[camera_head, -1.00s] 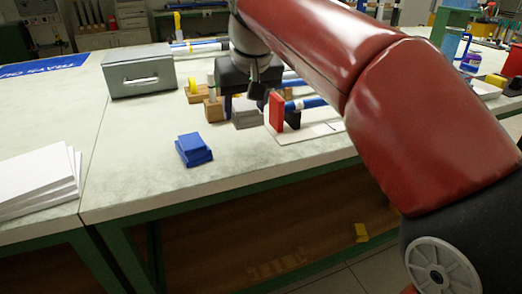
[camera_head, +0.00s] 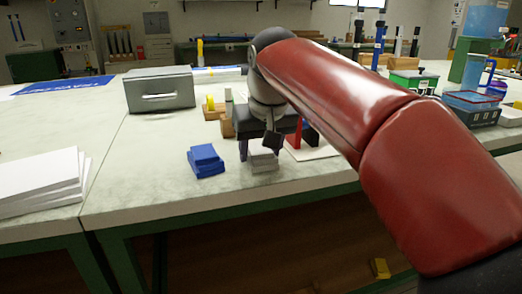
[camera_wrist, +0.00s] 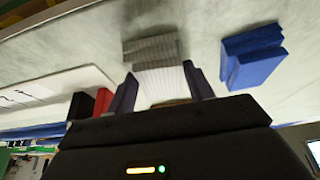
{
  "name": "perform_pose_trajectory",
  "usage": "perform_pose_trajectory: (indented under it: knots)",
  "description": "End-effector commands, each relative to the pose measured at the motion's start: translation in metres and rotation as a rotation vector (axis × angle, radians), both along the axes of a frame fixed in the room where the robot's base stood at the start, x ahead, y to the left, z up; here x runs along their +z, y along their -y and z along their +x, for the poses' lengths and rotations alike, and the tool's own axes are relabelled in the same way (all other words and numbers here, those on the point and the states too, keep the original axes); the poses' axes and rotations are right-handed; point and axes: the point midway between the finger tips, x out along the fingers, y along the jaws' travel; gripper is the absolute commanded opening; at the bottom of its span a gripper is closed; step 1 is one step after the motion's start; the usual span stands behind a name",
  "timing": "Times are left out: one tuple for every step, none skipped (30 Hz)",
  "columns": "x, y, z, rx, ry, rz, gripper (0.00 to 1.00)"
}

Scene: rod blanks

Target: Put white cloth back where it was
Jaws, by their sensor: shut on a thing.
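The white cloth (camera_head: 263,160) looks like a small folded, ridged grey-white stack, low over or on the table near its front edge. I cannot tell whether it touches the tabletop. In the wrist view the cloth (camera_wrist: 163,80) sits between the two fingers, with a lit white face and a darker grey face beyond. My gripper (camera_head: 262,151) points down and is shut on it; the fingers also show in the wrist view (camera_wrist: 162,90). A blue folded stack (camera_head: 206,161) lies just left of it, apart; it appears at right in the wrist view (camera_wrist: 252,55).
A grey metal box (camera_head: 160,90) stands behind, left. Wooden blocks with a yellow piece (camera_head: 211,103) stand behind my gripper. A red upright piece (camera_head: 294,135) on a white board (camera_head: 318,151) is close on the right. White sheets (camera_head: 40,182) lie far left. Table between is clear.

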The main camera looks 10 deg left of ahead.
Motion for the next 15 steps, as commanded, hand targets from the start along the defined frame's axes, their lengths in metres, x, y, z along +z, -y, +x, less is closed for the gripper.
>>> perform_pose_trajectory:
  knots:
    - [-0.0024, 0.0002, 0.0000, 0.000, 0.000, 0.000, 0.34]
    - [-0.0034, 0.0003, 0.0000, 0.000, 0.000, 0.000, 0.34]
    - [-0.0025, 0.0002, 0.0000, 0.000, 0.000, 0.000, 0.56]
    - [-0.0024, 0.0002, 0.0000, 0.000, 0.000, 0.000, 0.60]
    - [-0.0024, 0.0002, 0.0000, 0.000, 0.000, 0.000, 0.64]
    - [-0.0024, 0.0002, 0.0000, 0.000, 0.000, 0.000, 0.69]
    - [-0.0024, 0.0002, 0.0000, 0.000, 0.000, 0.000, 0.73]
    - [-0.0024, 0.0002, 0.0000, 0.000, 0.000, 0.000, 0.74]
    - [-0.0024, 0.0002, 0.0000, 0.000, 0.000, 0.000, 0.74]
    - [-0.0025, 0.0002, 0.0001, 0.000, 0.000, 0.000, 0.74]
    - [-0.0025, 0.0002, 0.0001, 0.000, 0.000, 0.000, 0.74]
    - [-0.0025, 0.0001, 0.0000, 0.000, 0.000, 0.000, 0.74]
    - [-0.0025, 0.0001, 0.0000, 0.000, 0.000, 0.000, 0.74]
    - [-0.0025, 0.0001, 0.0000, 0.000, 0.000, 0.000, 0.74]
    - [-0.0020, 0.0001, 0.0000, 0.000, 0.000, 0.000, 0.74]
